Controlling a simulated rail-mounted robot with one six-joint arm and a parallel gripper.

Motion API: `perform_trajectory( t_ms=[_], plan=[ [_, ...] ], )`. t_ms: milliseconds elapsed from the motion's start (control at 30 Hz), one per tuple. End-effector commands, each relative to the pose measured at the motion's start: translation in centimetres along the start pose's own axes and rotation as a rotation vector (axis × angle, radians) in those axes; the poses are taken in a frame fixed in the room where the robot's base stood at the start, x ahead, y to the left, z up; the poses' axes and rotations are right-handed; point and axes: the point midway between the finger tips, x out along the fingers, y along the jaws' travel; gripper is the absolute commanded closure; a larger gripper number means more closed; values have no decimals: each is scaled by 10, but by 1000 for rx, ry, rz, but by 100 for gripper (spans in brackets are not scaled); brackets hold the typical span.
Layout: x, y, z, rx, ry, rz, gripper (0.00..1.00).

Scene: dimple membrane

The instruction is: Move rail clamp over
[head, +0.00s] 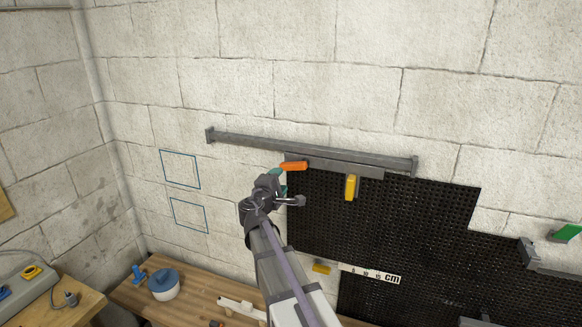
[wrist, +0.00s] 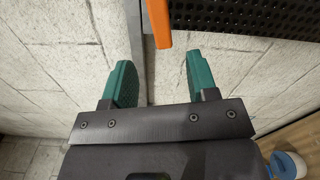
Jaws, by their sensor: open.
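A grey rail (head: 240,139) runs along the block wall, sloping slightly down to the right. An orange handle (head: 294,166) sits just under it, at the left end of a grey bar (head: 335,167) along the membrane's top edge. A yellow handle (head: 350,187) hangs further right on that bar. I cannot tell which handle belongs to the rail clamp. My gripper (head: 280,181) is beside the orange handle. In the wrist view, the teal fingers of my gripper (wrist: 160,64) are apart and empty. The orange handle (wrist: 158,22) points in between them from ahead, its tip near the fingertips' level.
The black dimple membrane (head: 430,205) covers the wall right of my arm. Blue outlined squares (head: 180,169) mark bare wall at left. Below are a wooden bench with a blue-lidded pot (head: 164,285), a yellow block (head: 321,268) and a cm scale (head: 370,273).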

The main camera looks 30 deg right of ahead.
Motion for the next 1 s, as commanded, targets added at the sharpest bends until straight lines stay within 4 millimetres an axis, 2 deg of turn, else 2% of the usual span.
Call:
perform_trajectory(
  t_ms=[167,400,500,633,867,1000],
  plan=[
    [26,0,-1,3,-4,-2,47],
    [83,0,0,4,-4,-3,47],
    [98,0,-1,4,-3,-3,47],
    [107,-1,1,5,-3,-3,47],
    [107,-1,1,5,-3,-3,48],
    [107,-1,1,5,-3,-3,61]
  ],
)
